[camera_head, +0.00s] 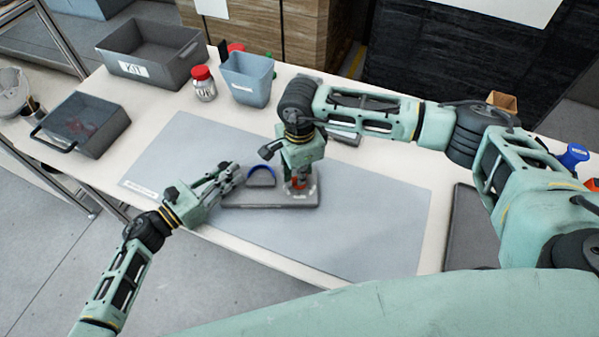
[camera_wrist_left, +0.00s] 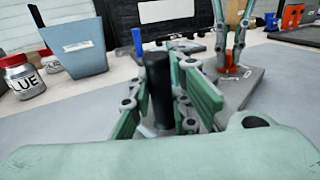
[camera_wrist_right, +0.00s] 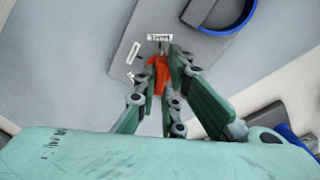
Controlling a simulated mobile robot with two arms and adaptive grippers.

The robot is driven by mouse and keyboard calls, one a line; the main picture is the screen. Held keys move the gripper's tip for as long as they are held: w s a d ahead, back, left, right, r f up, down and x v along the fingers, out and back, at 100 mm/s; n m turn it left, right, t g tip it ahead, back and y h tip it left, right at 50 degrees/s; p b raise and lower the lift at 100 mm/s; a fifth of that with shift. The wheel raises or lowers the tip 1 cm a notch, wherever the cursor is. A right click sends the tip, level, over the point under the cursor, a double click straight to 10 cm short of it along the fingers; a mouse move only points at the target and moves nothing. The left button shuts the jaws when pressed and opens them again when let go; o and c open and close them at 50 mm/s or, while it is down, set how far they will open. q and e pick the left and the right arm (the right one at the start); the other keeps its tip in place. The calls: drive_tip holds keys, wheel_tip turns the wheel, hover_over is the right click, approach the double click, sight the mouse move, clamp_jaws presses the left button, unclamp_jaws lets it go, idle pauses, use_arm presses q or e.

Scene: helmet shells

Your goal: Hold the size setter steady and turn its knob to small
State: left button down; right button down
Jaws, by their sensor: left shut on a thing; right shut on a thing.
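The size setter (camera_head: 265,201) is a grey plate on the mat with a half-round, blue-edged piece standing on it. Its dark upright post (camera_wrist_left: 160,88) is between the fingers of my left gripper (camera_head: 232,178), which is shut on it at the plate's left end. Its orange-red knob (camera_wrist_right: 158,72) is at the right end. My right gripper (camera_head: 299,184) comes down from above and is shut on the knob. Small white labels (camera_wrist_right: 160,37) lie around the knob, too small to read surely. The fingers hide part of the knob, so I cannot tell its exact setting.
A large grey mat (camera_head: 375,225) lies under the setter, mostly clear. Behind stand a blue-grey bin (camera_head: 247,78), a red-capped glue jar (camera_head: 204,84) and a grey KIT crate (camera_head: 150,50).

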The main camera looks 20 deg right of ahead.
drive_tip(key=shift+d, duration=0.15)
drive_tip(key=c, duration=1.9)
unclamp_jaws()
wheel_tip(320, 180, up, 12)
drive_tip(key=shift+o, duration=0.3)
